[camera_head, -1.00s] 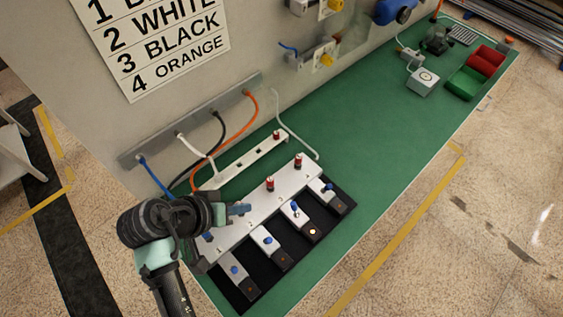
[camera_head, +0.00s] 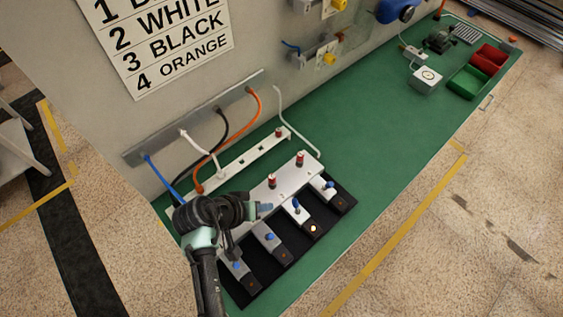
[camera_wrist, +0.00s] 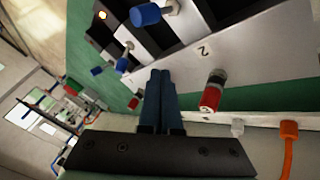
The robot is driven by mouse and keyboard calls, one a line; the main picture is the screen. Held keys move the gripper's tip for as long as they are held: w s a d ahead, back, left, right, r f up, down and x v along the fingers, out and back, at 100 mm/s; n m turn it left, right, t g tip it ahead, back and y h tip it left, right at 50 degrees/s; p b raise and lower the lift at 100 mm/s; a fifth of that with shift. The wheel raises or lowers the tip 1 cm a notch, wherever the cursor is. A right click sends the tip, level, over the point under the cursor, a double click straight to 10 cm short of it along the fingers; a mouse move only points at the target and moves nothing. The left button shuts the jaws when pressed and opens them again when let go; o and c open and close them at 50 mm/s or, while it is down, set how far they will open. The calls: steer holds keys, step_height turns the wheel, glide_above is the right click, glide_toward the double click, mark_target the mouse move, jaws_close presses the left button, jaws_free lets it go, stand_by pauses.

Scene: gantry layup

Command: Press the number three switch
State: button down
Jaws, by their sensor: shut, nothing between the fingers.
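A black-based switch board (camera_head: 345,203) with a white panel (camera_head: 285,184) carries a row of blue-tipped toggle levers. The third lever from the left (camera_head: 296,203) stands on a plate whose small lamp (camera_head: 313,228) glows yellow; that lamp also shows in the wrist view (camera_wrist: 103,15). The other lamps look dark. My gripper (camera_head: 265,208) is above the panel, left of the third lever. In the wrist view, its dark fingers (camera_wrist: 160,95) are together, empty, pointing toward the levers. A "2" label (camera_wrist: 203,50) is near a large blue lever tip (camera_wrist: 145,14). Contact is not visible.
Red-topped posts (camera_head: 300,159) (camera_head: 272,181) rise from the panel near my gripper. Blue, white, black and orange cables (camera_head: 252,125) run down from a wall strip. A wall sign (camera_head: 165,45) lists numbered colours.

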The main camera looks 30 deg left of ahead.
mark_target(296, 206)
steer(key=shift+w+d+p, duration=0.5)
steer(key=shift+w+d, duration=0.15)
steer(key=shift+d, duration=0.25)
steer(key=shift+w+d+p, duration=0.5)
steer(key=shift+w+d, duration=0.15)
steer(key=shift+d, duration=0.2)
